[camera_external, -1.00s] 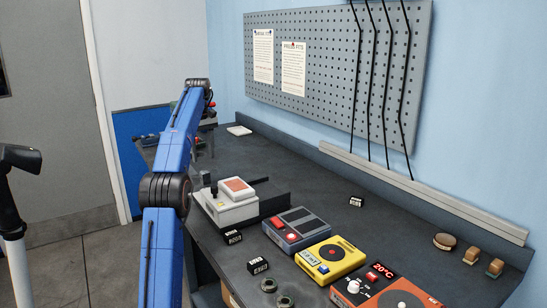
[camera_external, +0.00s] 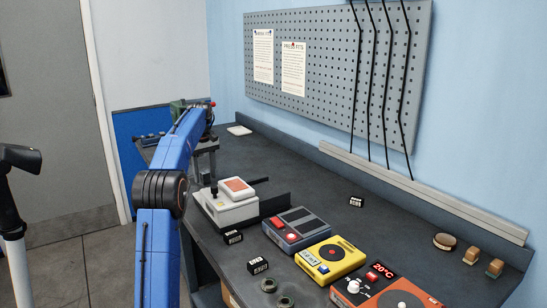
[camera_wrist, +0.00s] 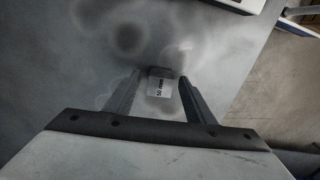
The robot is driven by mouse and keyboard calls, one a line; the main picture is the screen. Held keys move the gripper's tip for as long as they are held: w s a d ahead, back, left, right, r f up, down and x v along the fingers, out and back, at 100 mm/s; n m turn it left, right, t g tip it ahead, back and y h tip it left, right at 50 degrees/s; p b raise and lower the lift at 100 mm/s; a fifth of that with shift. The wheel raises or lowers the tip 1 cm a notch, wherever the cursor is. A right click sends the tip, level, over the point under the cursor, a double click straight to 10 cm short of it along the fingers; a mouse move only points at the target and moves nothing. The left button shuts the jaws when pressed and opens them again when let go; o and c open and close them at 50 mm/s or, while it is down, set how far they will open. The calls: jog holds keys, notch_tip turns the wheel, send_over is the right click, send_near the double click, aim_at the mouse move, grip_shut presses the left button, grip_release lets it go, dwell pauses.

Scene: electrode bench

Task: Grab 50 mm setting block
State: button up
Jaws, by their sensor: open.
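The 50 mm setting block (camera_wrist: 161,87) shows in the wrist view as a small dark block with a white "50 mm" label. It lies between the two fingers of my gripper (camera_wrist: 159,75), which are open with a gap beside the block. Whether the fingers reach down to its height I cannot tell. In the external view my gripper (camera_external: 204,168) points down over the bench behind the white device, and I cannot make out the 50 mm block there.
A white device with an orange-topped pad (camera_external: 237,186) stands close to my gripper. Other small labelled black blocks (camera_external: 233,237) (camera_external: 257,266) (camera_external: 356,202) lie on the bench. A yellow meter (camera_external: 330,257) and an orange unit (camera_external: 385,292) stand nearer right.

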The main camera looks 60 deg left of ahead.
jog(key=shift+f, duration=0.5)
grip_shut()
